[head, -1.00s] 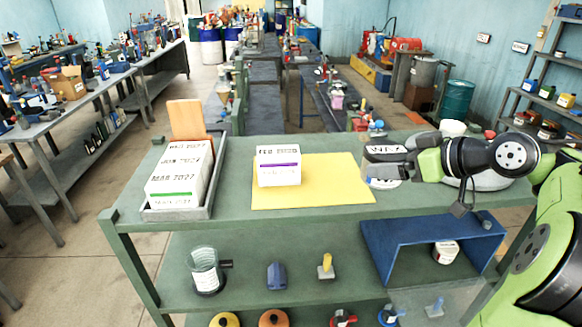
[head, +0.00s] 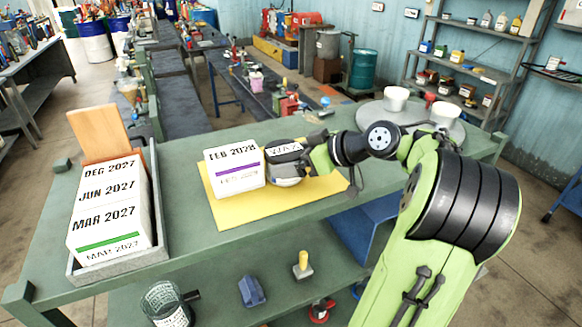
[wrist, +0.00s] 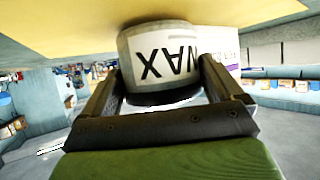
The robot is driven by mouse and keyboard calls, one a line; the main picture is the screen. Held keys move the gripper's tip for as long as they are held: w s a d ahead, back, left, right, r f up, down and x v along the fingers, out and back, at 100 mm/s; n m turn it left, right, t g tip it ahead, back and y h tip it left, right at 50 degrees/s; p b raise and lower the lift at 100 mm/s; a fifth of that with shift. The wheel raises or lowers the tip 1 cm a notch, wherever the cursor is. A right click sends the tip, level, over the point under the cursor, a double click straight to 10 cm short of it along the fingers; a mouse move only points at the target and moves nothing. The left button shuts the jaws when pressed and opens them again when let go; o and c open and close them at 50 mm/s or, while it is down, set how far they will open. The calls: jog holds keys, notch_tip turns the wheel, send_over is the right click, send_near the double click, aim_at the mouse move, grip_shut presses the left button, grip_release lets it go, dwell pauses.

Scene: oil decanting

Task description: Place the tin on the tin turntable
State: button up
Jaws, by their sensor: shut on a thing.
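The tin (head: 284,176), pale with a dark top and a label reading WAX, is at the right part of the yellow mat (head: 300,197). It appears right beside the white date block marked FEB 2028 (head: 236,170); I cannot tell if they touch. My gripper (head: 306,160) is shut on the tin from the right. In the wrist view the tin (wrist: 160,52) sits between both fingers (wrist: 158,92), with its label upside down. The tin turntable (head: 415,116), a grey round disc, is at the bench's back right. It carries two white tins (head: 396,99) (head: 443,113).
A grey tray (head: 118,262) with stacked date blocks (head: 107,213) and an orange-brown board (head: 98,133) stands at the left. The green bench top (head: 190,142) is clear behind the mat. A lower shelf holds a glass jar (head: 165,303) and small items.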

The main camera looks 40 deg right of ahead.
jog(key=shift+s+d+f, duration=0.1)
jog(key=shift+f, duration=0.25)
jog(key=shift+s+r, duration=0.1)
jog(key=shift+s, duration=0.05)
jog(key=shift+f, duration=0.25)
jog(key=o, duration=1)
jog(key=shift+o, duration=0.2)
jog(key=shift+r, duration=0.3)
jog(key=p+v, duration=0.4)
jog(key=v, duration=0.8)
jog(key=w+d+f+m+g, duration=0.1)
jog(key=w+d+m+g+h+p, duration=0.1)
jog(key=d, duration=0.1)
jog(key=w+d+f+m+g+h+p, duration=0.1)
jog(key=m+g, duration=0.1)
jog(key=shift+w+d+f, duration=0.15)
jog(key=shift+f, duration=0.2)
jog(key=w+d+r+m+g+h+p, duration=0.1)
jog(key=w+d+m+g+h+p, duration=0.1)
jog(key=w+m+g+p, duration=0.3)
jog(key=m+g, duration=0.2)
jog(key=m, duration=1)
send_near(284, 150)
notch_tip(284, 150, down, 14)
jog(key=shift+w+d+f+p, duration=0.1)
jog(key=shift+f+p, duration=0.15)
jog(key=shift+p, duration=0.05)
